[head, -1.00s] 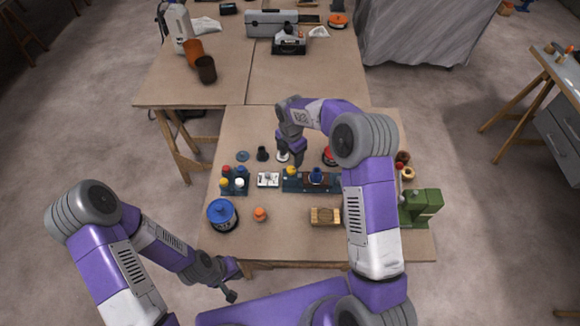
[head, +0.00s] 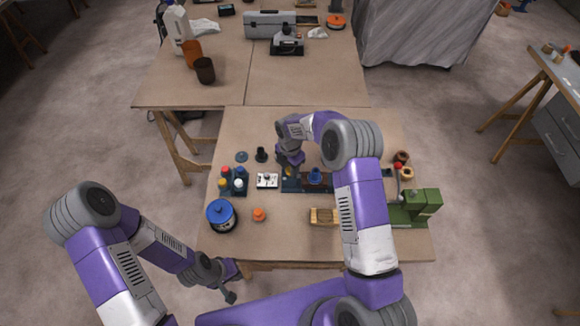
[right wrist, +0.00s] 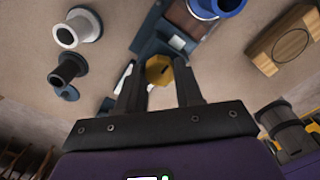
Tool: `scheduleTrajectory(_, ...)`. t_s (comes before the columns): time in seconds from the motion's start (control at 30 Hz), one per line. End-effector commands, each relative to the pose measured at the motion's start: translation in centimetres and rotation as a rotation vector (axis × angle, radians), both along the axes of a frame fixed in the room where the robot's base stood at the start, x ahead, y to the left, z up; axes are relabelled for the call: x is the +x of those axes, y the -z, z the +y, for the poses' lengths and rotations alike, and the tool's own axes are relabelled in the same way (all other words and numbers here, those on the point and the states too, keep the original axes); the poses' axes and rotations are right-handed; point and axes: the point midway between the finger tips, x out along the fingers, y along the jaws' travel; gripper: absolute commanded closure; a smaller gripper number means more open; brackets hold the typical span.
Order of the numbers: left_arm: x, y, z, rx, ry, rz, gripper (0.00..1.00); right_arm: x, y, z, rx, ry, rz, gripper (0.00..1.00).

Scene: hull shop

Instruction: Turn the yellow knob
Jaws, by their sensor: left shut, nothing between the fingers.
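The yellow knob (head: 289,171) sits at the left end of a dark teal base (head: 292,186) on the near table, mostly hidden by my right gripper in the head view. In the right wrist view the yellow knob (right wrist: 158,70) is faceted and shows between the fingertips. My right gripper (right wrist: 158,80) is open, with one finger to each side of the knob; I cannot tell whether either touches it. It also shows in the head view (head: 290,164), pointing down over the base. My left gripper (head: 231,297) is shut and empty, low in front of the table.
A blue knob (head: 315,176) stands right of the yellow one. A white box (head: 267,181) and a bottle rack (head: 226,191) are to the left. A blue-lidded pot (head: 221,215), an orange piece (head: 259,214), a wooden block (head: 322,216) and a green machine (head: 424,201) stand nearer.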

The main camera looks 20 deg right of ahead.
Motion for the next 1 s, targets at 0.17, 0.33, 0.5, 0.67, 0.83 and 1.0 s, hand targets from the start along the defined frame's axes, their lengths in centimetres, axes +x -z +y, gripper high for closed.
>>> scheduleTrajectory(0.17,0.0,0.0,0.0,0.000,0.000,0.000,1.00,0.0,0.0,0.0,0.000,0.000,0.000,0.95)
scheduleTrajectory(0.33,0.0,0.1,0.0,0.000,0.000,0.000,1.00,0.0,0.0,0.0,0.000,0.011,0.000,0.95)
scheduleTrajectory(0.5,0.0,0.4,0.0,0.000,0.000,0.000,1.00,0.0,0.0,0.0,0.000,0.064,0.000,0.95)
scheduleTrajectory(0.67,0.0,0.9,0.0,0.000,0.000,0.000,1.00,0.0,0.1,0.0,0.000,0.162,0.000,0.95)
scheduleTrajectory(0.83,0.0,1.5,0.0,0.000,0.000,0.000,1.00,0.0,0.1,0.0,0.000,0.308,0.000,0.95)
scheduleTrajectory(1.0,0.0,2.0,0.0,0.000,0.000,0.000,1.00,0.0,0.1,0.0,0.000,0.470,0.000,0.95)
